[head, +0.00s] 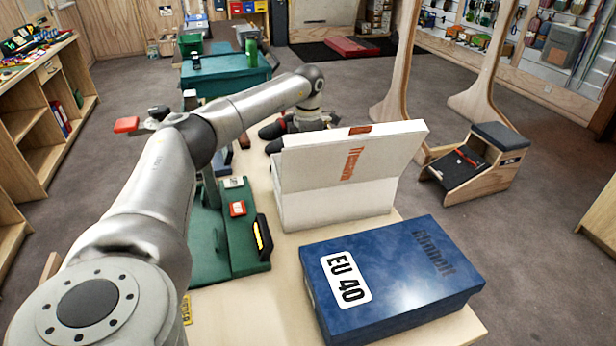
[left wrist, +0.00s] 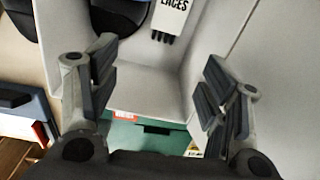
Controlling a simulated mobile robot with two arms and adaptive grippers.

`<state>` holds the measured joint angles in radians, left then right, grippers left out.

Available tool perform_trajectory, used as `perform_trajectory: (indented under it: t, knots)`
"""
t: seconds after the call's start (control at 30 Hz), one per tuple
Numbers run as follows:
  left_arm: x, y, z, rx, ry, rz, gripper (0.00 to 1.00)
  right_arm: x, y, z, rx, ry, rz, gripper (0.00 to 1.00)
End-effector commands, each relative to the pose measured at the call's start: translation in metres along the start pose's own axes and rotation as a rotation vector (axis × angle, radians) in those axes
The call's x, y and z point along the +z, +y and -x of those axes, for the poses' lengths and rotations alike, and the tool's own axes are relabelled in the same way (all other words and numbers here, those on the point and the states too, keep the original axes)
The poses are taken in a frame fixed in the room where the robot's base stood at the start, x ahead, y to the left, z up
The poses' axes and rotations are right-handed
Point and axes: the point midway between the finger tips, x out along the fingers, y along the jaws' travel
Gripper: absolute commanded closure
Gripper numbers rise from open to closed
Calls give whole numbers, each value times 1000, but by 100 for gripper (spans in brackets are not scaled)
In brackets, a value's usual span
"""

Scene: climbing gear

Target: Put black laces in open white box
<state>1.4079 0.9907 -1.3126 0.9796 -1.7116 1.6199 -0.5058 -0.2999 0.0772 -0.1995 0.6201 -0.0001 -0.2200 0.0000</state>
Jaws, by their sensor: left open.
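The open white box (head: 335,205) stands on the table with its lid raised, and the lid hides most of its inside in the head view. In the left wrist view, the black laces (left wrist: 168,18) show under a white label reading LACES, against the box's white inner surfaces (left wrist: 150,80). Their upper part is cut off by the frame. My left gripper (left wrist: 160,85) is open, its fingers wide apart with nothing between them, and the laces lie beyond the fingers. In the head view, my left arm reaches behind the lid, which partly hides the gripper. My right gripper is not in view.
A closed blue shoe box (head: 395,275) marked EU 40 sits at the table's front right. Dark shoes (head: 271,131) show beyond the lid.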

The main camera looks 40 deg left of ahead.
Motion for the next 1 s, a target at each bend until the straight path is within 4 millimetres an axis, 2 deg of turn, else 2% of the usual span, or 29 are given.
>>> perform_trajectory:
  t: [0.1, 0.33, 0.5, 1.0]
  knots:
    - [1, 0, 26, 3, -3, 0, 30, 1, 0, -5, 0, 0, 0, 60]
    - [0, 0, 57, 1, -1, 0, 30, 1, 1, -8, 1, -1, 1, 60]
    - [0, 0, 63, 0, 2, 0, 30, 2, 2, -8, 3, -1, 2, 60]
    - [0, 0, 63, 0, 2, 0, 30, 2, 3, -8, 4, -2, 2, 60]
